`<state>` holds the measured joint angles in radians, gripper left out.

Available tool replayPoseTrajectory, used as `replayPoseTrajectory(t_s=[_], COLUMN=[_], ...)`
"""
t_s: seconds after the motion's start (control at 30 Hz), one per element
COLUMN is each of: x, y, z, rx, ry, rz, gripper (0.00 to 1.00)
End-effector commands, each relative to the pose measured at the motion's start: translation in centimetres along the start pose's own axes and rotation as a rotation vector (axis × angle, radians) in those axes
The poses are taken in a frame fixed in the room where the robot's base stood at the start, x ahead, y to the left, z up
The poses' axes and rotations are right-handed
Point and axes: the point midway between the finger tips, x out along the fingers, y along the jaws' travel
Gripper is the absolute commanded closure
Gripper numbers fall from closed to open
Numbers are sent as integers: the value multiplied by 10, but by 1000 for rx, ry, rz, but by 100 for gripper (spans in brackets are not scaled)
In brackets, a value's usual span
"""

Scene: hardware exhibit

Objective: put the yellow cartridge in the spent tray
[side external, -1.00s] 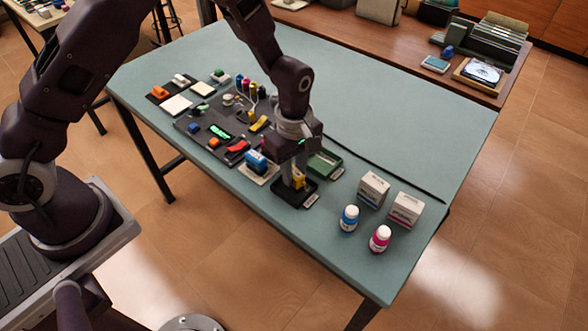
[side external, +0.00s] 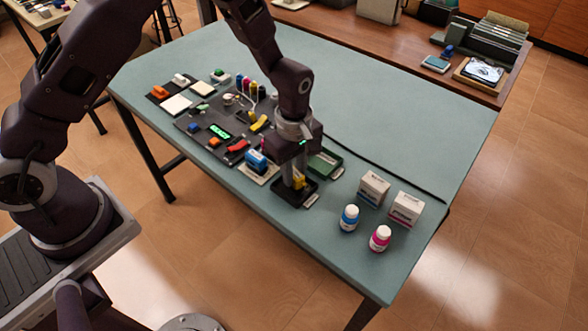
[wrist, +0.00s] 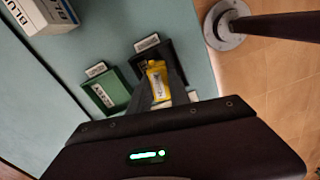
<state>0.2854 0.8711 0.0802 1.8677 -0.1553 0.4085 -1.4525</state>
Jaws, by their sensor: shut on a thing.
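The yellow cartridge (wrist: 157,82) is between the fingers of my gripper (wrist: 161,95), which is shut on it. In the side view the cartridge (side external: 299,182) shows as a small yellow patch below my gripper (side external: 293,184). The cartridge is over or inside a small black tray (side external: 310,192), near the table's front edge. The black tray (wrist: 143,58) also shows in the wrist view, with a label at its edge too small to read. I cannot tell whether the cartridge touches the tray floor. A green tray (side external: 326,164) stands just behind the black one.
A blue cartridge (side external: 256,160) on a pale pad stands to the left. Two bottles (side external: 349,217) (side external: 380,238) and two boxes (side external: 373,189) (side external: 405,209) stand to the right. A dark board (side external: 205,135) holds several parts. The table's back right is clear except for a black cable.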

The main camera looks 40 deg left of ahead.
Motion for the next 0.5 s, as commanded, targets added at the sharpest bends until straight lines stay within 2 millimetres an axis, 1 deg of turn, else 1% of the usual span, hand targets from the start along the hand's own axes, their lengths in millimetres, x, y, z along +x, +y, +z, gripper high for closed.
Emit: replayPoseTrajectory(t_s=[0.5], x=[6], y=[0], z=[0], rx=[0], ry=[0], rz=[-1], gripper=[100])
